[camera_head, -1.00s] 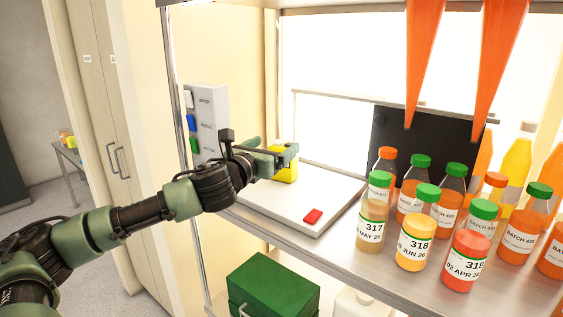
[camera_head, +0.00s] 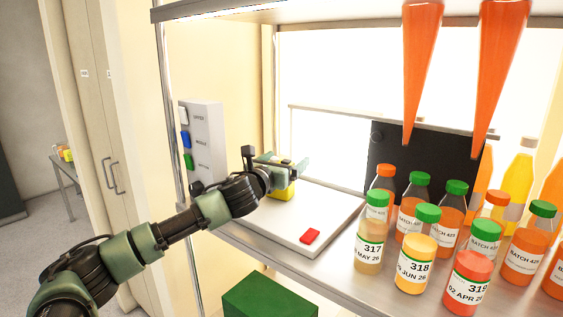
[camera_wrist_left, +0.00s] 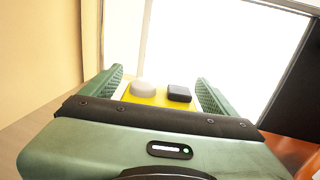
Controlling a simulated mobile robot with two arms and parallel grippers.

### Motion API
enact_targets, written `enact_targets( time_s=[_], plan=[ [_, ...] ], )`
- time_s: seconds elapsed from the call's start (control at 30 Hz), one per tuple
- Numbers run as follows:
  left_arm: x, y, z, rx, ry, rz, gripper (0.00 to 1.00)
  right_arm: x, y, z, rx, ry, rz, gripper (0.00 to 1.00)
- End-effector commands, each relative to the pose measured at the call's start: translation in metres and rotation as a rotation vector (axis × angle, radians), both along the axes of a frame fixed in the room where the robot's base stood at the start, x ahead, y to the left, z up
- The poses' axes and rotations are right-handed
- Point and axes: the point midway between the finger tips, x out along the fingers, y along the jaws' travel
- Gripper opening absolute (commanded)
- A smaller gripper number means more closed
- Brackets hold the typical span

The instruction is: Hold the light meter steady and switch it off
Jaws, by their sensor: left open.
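The light meter looks like a small yellow block (camera_head: 283,191) standing on a white slab on the shelf. In the left wrist view the yellow top (camera_wrist_left: 146,99) carries a grey dome (camera_wrist_left: 143,87) and a black block or button (camera_wrist_left: 179,93). My left gripper (camera_head: 286,168) is open, just above the meter in the head view and hiding its upper part. In the wrist view the two green fingers (camera_wrist_left: 160,80) show at either side of the meter; I cannot tell whether they touch it. My right gripper is not in view.
The white slab (camera_head: 313,212) has a red block (camera_head: 310,236) near its front corner. Several labelled juice bottles (camera_head: 417,262) stand to the right, before a black panel (camera_head: 400,150). Two orange cones (camera_head: 422,70) hang above. A switch panel (camera_head: 205,135) stands left.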

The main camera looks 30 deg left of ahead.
Motion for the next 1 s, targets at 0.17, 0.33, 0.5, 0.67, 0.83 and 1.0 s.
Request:
enact_targets(
  time_s=[0.17,0.33,0.5,0.67,0.83,1.0],
  plan=[
    [0.0006,0.0003,-0.0001,0.001,0.000,0.000,0.89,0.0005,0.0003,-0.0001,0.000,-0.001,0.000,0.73],
    [0.0005,0.0002,-0.0001,0.000,0.000,0.000,0.58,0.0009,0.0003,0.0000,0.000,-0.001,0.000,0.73],
    [0.0004,0.0002,-0.0002,0.000,0.000,0.000,0.11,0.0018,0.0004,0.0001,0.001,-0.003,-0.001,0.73],
    [0.0004,0.0002,-0.0003,0.000,0.000,0.000,0.08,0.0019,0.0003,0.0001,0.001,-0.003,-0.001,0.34],
    [0.0003,0.0001,-0.0004,0.000,0.000,0.000,0.08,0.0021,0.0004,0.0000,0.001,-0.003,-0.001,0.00],
    [0.0003,0.0000,-0.0005,0.000,0.001,0.000,0.08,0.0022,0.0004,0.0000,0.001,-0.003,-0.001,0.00]
  ],
)
